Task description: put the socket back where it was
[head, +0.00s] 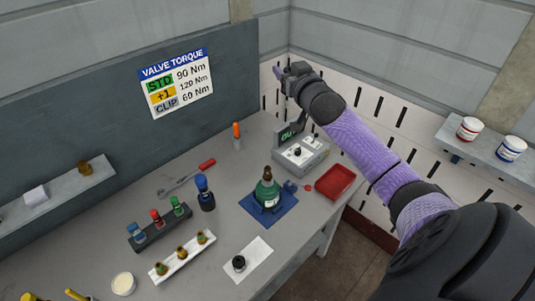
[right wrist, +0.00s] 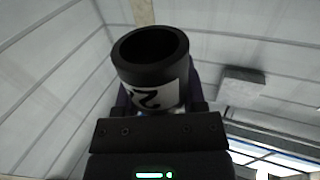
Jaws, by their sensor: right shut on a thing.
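My right gripper (head: 287,74) is raised at the back of the bench, above the level of the grey device, in front of the white slotted wall. In the right wrist view it is shut on a black, hollow socket (right wrist: 152,72) with a white label and a dark digit, seemingly a 2. The socket's open end faces up in that view. In the head view the held socket is too small to make out clearly. A dark rack (head: 160,230) on the bench holds blue, red and green-topped pieces. My left gripper is not in view.
A green cylinder (head: 267,194) stands on a blue mat (head: 285,217). Near it are a grey device (head: 303,160), a red tray (head: 336,182), a blue-black tool (head: 205,195) and a red-handled wrench (head: 185,178). A black piece (head: 239,263) sits on a white sheet (head: 257,250).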

